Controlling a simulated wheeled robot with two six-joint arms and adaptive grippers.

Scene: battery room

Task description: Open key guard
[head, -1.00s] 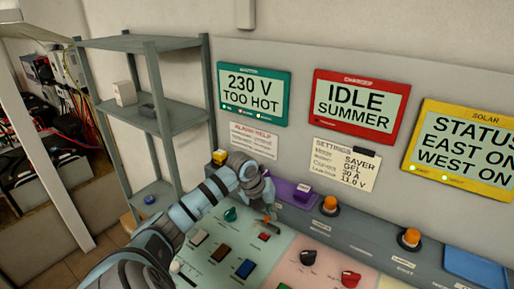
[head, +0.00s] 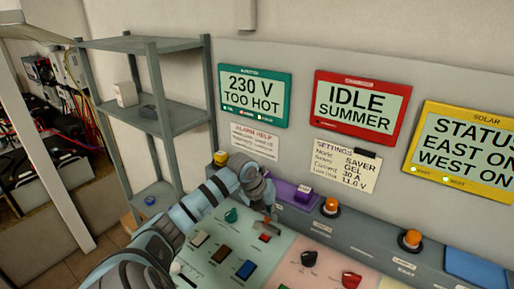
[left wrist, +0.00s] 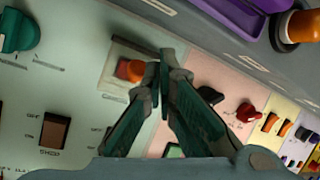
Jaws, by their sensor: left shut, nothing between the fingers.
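My left gripper (head: 269,217) reaches over the back of the pale green panel section (head: 214,273). It is shut and empty. In the left wrist view my left gripper's fingertips (left wrist: 165,58) meet right beside a small orange-red part (left wrist: 131,70) on a brown and grey plate (left wrist: 118,55). I cannot tell whether they touch it. That orange-red part (head: 265,237) also shows in the head view, just below the fingertips. It may be the key guard, but its shape is partly hidden by the fingers. My right gripper is not in view.
A green knob (head: 231,215) and several rocker switches, one blue (head: 246,269), are on the same panel section. Behind are a purple tray (head: 290,190) and an orange button (head: 330,206). Dark and red knobs (head: 351,279) stand to the right. A grey shelf (head: 172,115) stands left.

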